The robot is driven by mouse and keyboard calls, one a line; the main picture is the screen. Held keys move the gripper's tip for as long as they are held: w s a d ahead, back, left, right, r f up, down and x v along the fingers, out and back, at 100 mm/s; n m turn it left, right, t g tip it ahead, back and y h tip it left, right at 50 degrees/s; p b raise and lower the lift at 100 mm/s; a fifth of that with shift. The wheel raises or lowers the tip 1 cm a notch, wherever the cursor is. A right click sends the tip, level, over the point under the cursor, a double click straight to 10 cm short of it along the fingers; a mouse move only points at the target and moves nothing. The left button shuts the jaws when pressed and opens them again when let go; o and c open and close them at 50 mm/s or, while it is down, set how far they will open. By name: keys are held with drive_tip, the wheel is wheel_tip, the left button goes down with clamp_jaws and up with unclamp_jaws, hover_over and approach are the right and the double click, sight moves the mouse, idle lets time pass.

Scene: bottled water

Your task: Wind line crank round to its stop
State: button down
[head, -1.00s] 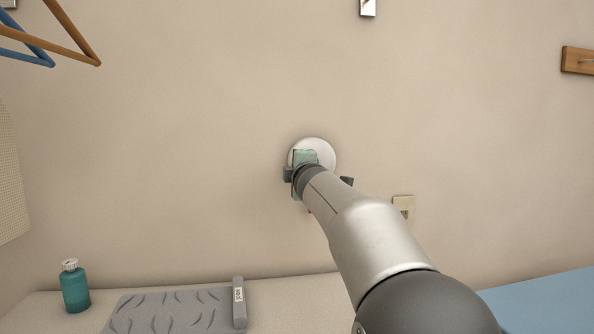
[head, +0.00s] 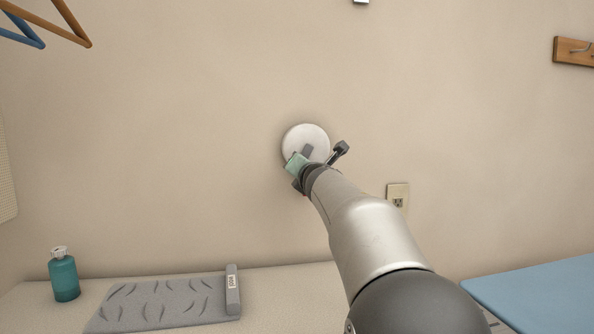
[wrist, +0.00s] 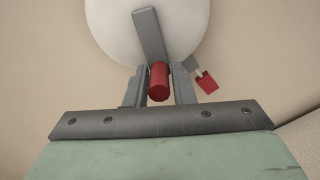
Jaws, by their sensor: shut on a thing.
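The line crank is on the wall: a round white disc (head: 300,134) with a grey crank arm (head: 308,151) pointing down and slightly left in the head view. In the wrist view the grey arm (wrist: 149,35) runs across the white disc (wrist: 105,22) to a red knob (wrist: 158,84). My gripper (wrist: 159,88) is shut on the red knob, one finger on each side. A small red tab (wrist: 207,82) on a grey piece sits just right of the fingers. In the head view my gripper (head: 299,168) is below the disc, and its body hides the knob.
A wall outlet (head: 398,194) is right of my arm. Below are a counter with a teal bottle (head: 64,278), a grey mat (head: 160,301) and a blue surface (head: 535,300). Hangers (head: 60,35) hang upper left; a wooden hook rack (head: 573,51) is upper right.

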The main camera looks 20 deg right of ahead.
sight(326, 147)
drive_tip(key=d+n+b, duration=0.1)
drive_tip(key=d+n, duration=0.1)
drive_tip(key=n, duration=0.2)
drive_tip(key=d+r+n+b, duration=0.1)
drive_tip(key=d+n, duration=0.1)
drive_tip(key=n, duration=0.3)
drive_tip(key=s+d+n+b, duration=0.1)
drive_tip(key=d+n, duration=0.1)
drive_tip(key=n, duration=0.3)
drive_tip(key=shift+d+r, duration=0.25)
drive_tip(key=n, duration=0.1)
drive_tip(key=r+n, duration=0.1)
drive_tip(key=n, duration=0.1)
drive_tip(key=shift+s+d, duration=0.1)
drive_tip(key=shift+d, duration=0.2)
drive_tip(key=n, duration=0.1)
drive_tip(key=r+n, duration=0.1)
drive_tip(key=shift+d+n, duration=0.2)
drive_tip(key=shift+n, duration=0.2)
drive_tip(key=shift+r+n+b, duration=0.2)
drive_tip(key=shift+r+n, duration=0.15)
drive_tip(key=shift+n, duration=0.5)
drive_tip(key=shift+r+n+b, duration=0.2)
drive_tip(key=shift+r+n, duration=0.15)
drive_tip(key=shift+n, duration=0.5)
